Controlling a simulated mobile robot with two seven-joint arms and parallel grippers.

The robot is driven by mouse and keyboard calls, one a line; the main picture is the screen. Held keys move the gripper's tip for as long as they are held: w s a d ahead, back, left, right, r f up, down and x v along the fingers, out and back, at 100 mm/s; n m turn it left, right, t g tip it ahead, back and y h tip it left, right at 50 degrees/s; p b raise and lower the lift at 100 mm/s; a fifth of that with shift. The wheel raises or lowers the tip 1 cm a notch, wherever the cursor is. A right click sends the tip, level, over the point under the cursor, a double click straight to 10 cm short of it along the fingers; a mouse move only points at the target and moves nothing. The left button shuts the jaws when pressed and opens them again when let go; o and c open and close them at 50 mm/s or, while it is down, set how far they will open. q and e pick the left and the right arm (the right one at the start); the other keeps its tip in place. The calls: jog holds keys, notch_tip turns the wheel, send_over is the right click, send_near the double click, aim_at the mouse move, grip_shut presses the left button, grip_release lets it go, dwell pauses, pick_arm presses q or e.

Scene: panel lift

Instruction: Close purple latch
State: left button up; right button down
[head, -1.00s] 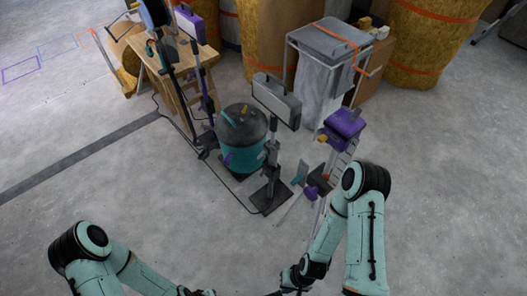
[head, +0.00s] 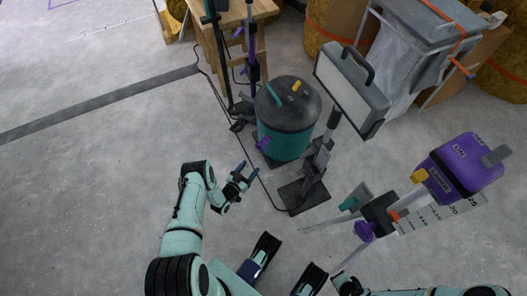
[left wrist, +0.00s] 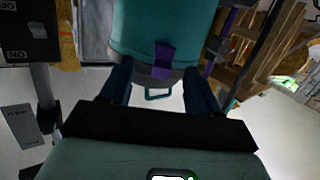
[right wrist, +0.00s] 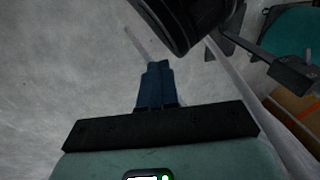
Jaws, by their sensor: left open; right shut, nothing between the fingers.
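The purple latch (head: 263,143) is on the near side of a teal canister (head: 284,146) with a dark lid; it appears to stick out from the wall. My left gripper (head: 248,172) is open, in front of and below the latch, apart from it in the head view. In the left wrist view the latch (left wrist: 163,58) shows between the two spread fingers, with a teal loop (left wrist: 157,96) nearby. Contact cannot be told there. My right gripper (right wrist: 155,80) is shut and empty over bare floor in the right wrist view; its fingers are not clear in the head view.
A lamp (head: 345,85) on a black-footed stand is right of the canister. A purple box (head: 466,165) and a small clamp-like tool stand farther right. A dark cable (head: 264,190) runs along the floor. A wooden bench (head: 240,15) is behind.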

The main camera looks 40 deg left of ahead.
aim_at(261, 148)
jog(key=w+d+f+t+b, duration=0.1)
jog(key=w+d+f+b, duration=0.1)
jog(key=w+f+b, duration=0.15)
pick_arm(q)
jog(key=shift+m+t, duration=0.5)
jog(key=shift+t, duration=0.4)
jog(key=w, duration=0.4)
jog(key=w+a+b, duration=0.1)
jog(key=w, duration=0.3)
jog(key=w+a, duration=0.1)
jog(key=w, duration=0.3)
jog(key=shift+w+a+f, duration=0.1)
jog(key=shift+a+f, duration=0.15)
jog(key=shift+f, duration=0.05)
jog(key=shift+w+a+r+b, duration=0.15)
jog(key=shift+w+b, duration=0.2)
jog(key=shift+w, duration=0.35)
pick_arm(e)
jog(key=s+f+g, duration=0.2)
jog(key=s+f, duration=0.2)
jog(key=s, duration=0.1)
jog(key=shift+s+d+f+m+h, duration=0.2)
jog(key=shift+d+f+m+h, duration=0.05)
jog(key=shift+f+m+h, duration=0.1)
pick_arm(q)
grip_shut()
